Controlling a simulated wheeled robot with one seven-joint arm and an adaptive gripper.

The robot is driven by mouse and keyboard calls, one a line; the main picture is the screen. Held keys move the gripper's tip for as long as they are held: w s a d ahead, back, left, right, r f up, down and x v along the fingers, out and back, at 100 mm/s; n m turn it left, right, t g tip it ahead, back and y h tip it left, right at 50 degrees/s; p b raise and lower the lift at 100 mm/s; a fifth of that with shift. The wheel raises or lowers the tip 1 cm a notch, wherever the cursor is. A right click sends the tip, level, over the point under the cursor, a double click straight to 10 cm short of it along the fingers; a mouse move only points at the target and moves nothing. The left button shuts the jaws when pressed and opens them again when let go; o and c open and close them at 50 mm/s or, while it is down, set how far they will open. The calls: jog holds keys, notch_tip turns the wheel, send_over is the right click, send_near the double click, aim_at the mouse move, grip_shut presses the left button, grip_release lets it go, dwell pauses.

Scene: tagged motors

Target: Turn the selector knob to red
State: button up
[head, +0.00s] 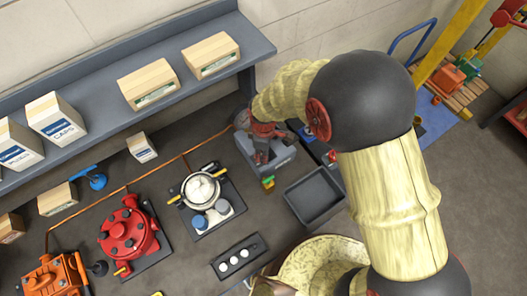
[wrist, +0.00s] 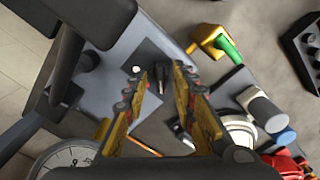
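The grey control box (head: 282,160) stands on the bench under my wrist in the head view. Its grey face (wrist: 115,45) fills the middle of the wrist view. A small dark knob (wrist: 160,80) stands on a black plate on this face, with a white dot beside it. My gripper (wrist: 160,74) points at the face, its yellow-and-black fingers apart on either side of the knob. I see a gap on both sides and cannot tell any contact. I cannot make out a red mark or the knob's setting. In the head view my gripper (head: 262,132) partly covers the box.
A yellow-and-green fitting (wrist: 222,42) lies close to the box. A round gauge (wrist: 62,160) shows at lower left of the wrist view. A dark open tray (head: 314,196) stands right of the box, a white-topped motor (head: 201,188) and a red motor (head: 128,233) to its left.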

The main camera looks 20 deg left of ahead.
jog(key=shift+c, duration=0.2)
grip_shut()
dwell(0.4)
